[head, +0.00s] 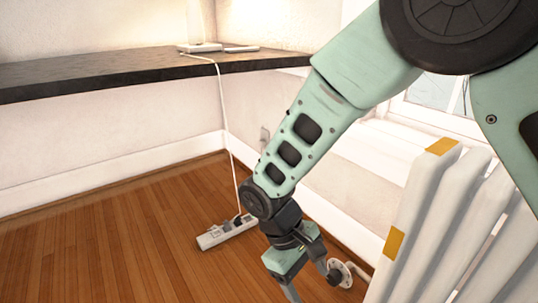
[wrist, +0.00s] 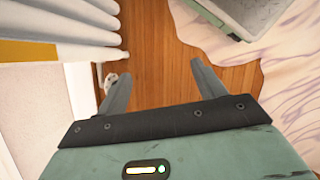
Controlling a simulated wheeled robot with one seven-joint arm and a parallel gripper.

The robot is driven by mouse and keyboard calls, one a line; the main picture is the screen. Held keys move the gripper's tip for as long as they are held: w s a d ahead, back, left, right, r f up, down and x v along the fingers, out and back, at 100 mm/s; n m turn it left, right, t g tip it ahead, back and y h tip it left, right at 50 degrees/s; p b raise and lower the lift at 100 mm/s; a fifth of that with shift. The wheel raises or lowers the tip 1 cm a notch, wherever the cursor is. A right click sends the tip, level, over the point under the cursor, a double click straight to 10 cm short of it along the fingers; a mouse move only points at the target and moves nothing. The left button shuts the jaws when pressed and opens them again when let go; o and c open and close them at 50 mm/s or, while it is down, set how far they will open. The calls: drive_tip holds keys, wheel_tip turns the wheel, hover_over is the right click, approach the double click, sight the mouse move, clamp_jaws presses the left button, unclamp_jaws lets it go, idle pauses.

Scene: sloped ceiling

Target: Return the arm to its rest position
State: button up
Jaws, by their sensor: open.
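My gripper (wrist: 160,85) is open in the wrist view, its two grey fingers spread apart with only wooden floor between them. In the head view my green arm reaches from the upper right down toward the floor. There my gripper (head: 312,296) hangs low near the radiator, its fingertips partly cut off by the bottom edge. Nothing is visible in its grasp.
A white radiator (head: 440,220) stands close at the right and also shows in the wrist view (wrist: 65,30). A power strip (head: 228,232) lies on the wooden floor (head: 110,245). A dark shelf (head: 120,72) runs along the wall. A pale patterned cloth (wrist: 285,75) lies at the right in the wrist view.

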drive_tip(key=s+d+r+m+t+y+p, duration=0.1)
drive_tip(key=s+d+r+y+p, duration=0.15)
drive_tip(key=s+r, duration=0.5)
drive_tip(key=s+d+r+m+t+y+p, duration=0.1)
drive_tip(key=s+d+r+y, duration=0.25)
drive_tip(key=s+r, duration=0.4)
wheel_tip(320, 180, up, 39)
drive_tip(key=w+p, duration=0.2)
drive_tip(key=p, duration=3.5)
drive_tip(key=shift+d+r+h+p, duration=0.15)
drive_tip(key=shift+d+h+p, duration=0.2)
drive_tip(key=shift+h+p, duration=0.05)
